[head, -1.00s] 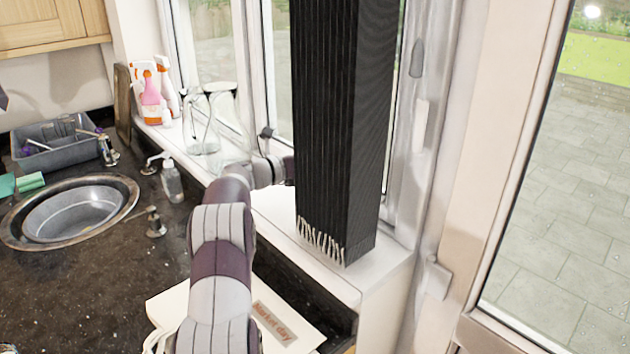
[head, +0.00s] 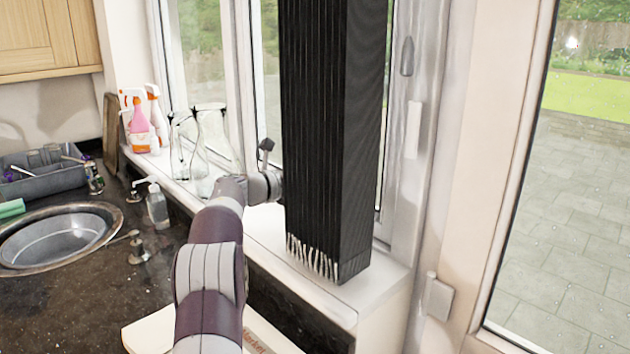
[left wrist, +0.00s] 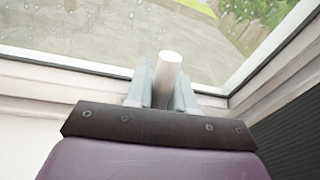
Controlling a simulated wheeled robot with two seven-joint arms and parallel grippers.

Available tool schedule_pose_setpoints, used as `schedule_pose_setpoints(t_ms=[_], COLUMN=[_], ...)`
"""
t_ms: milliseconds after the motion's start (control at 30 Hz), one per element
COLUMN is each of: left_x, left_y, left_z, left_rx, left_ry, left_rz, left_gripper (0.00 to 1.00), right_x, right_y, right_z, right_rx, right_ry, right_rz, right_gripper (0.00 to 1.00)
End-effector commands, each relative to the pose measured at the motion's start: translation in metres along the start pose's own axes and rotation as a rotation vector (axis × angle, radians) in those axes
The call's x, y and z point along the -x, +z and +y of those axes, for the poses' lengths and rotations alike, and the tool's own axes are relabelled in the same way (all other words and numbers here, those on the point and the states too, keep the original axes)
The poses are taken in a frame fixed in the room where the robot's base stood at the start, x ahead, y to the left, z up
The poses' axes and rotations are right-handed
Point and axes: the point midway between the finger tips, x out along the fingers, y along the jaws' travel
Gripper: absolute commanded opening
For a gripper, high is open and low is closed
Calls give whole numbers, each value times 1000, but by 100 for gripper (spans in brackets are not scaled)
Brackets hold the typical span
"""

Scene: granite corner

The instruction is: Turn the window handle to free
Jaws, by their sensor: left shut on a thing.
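In the left wrist view the window handle shows as a pale, rounded bar (left wrist: 169,63) standing up in front of the window glass and frame. My left gripper (left wrist: 164,88) has its two grey fingers on either side of this bar and is shut on it. The lower part of the handle is hidden between the fingers and behind my wrist. In the head view my left arm reaches over the sill, and its gripper and this handle are hidden behind the tall black pleated block. My right gripper is in neither view.
The black pleated block (head: 335,150) stands on the white sill, close right of my left wrist. Glass vases (head: 208,150) and spray bottles (head: 142,120) stand on the sill to the left. A sink (head: 58,235) is at left. A glazed door (head: 560,200) is at right.

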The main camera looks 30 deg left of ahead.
Motion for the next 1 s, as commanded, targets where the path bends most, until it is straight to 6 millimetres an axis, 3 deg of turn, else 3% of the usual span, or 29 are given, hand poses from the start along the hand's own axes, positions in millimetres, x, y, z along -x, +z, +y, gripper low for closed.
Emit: schedule_pose_setpoints(t_ms=[67, 100, 367, 467, 800, 1000], left_x=[0, 0, 1, 10, 97, 124], left_y=[-1, -1, -1, -2, -3, -2], left_z=[0, 0, 0, 2, 2, 1], left_rx=[2, 2, 2, 1, 2, 2], left_ry=[0, 0, 0, 3, 4, 1], left_rz=[2, 2, 0, 0, -1, 1], left_gripper=[0, 29, 29, 29, 29, 29], right_x=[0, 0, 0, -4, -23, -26], right_y=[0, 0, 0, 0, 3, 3], right_z=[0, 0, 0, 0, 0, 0], right_rx=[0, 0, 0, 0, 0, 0], right_ry=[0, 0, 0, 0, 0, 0], right_rz=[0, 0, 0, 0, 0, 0], right_gripper=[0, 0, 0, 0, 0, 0])
